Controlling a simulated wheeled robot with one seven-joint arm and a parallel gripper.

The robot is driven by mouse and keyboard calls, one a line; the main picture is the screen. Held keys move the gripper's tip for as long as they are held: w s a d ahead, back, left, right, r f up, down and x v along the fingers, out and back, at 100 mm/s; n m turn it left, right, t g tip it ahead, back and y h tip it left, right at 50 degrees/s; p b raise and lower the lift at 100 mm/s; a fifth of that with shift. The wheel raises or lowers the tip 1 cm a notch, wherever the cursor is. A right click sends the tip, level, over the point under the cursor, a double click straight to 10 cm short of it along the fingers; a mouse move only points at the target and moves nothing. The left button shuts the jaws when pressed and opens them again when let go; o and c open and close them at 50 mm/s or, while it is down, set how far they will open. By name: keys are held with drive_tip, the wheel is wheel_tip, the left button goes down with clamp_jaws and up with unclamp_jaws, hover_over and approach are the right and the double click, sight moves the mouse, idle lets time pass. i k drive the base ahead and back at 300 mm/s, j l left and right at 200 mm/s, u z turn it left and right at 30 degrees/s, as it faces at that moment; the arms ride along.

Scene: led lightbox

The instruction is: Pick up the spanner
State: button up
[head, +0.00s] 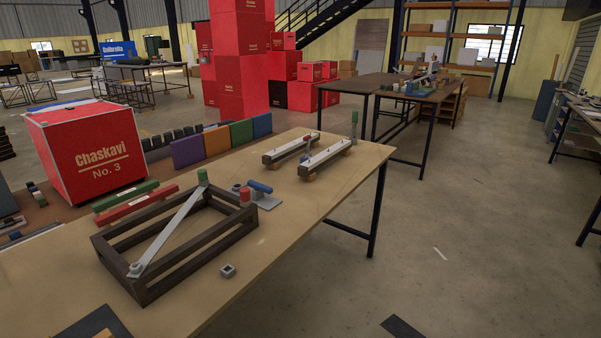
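A long pale grey bar (168,232) lies diagonally across the top of a dark wooden frame (180,278) on the near table. It has a wider end at the frame's near left corner and narrows toward the far side. It looks like the spanner, but its jaw shape is too small to tell for certain. My gripper is not in view.
A small grey nut-like block (228,270) sits right of the frame on the table (300,225). A blue-and-red fixture (262,192) and two pale bars (325,157) stand farther back. Red and green bars (130,203) and a red crate (90,150) are left. The table's right side is clear.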

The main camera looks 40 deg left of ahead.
sight(235, 188)
drive_tip(key=i+u, duration=0.1)
drive_tip(key=i, duration=0.4)
drive_tip(key=i+l+u, duration=0.1)
drive_tip(key=i, duration=0.4)
drive_tip(key=i+l+u, duration=0.1)
drive_tip(key=i, duration=0.4)
drive_tip(key=i+u, duration=0.2)
drive_tip(key=u, duration=0.25)
drive_tip(key=i+l+u, duration=0.15)
drive_tip(key=u, duration=0.25)
drive_tip(key=i+l+u, duration=0.15)
drive_tip(key=u, duration=0.3)
drive_tip(key=i+l+u, duration=0.25)
drive_tip(key=u, duration=0.15)
drive_tip(key=i+l+u, duration=0.1)
drive_tip(key=u, duration=0.3)
drive_tip(key=i+l+u, duration=0.15)
drive_tip(key=u, duration=0.2)
drive_tip(key=i+l+u, duration=0.15)
drive_tip(key=u, duration=0.25)
drive_tip(key=i+l+u, duration=0.1)
drive_tip(key=u, duration=0.3)
drive_tip(key=k+l, duration=0.05)
drive_tip(key=l, duration=0.05)
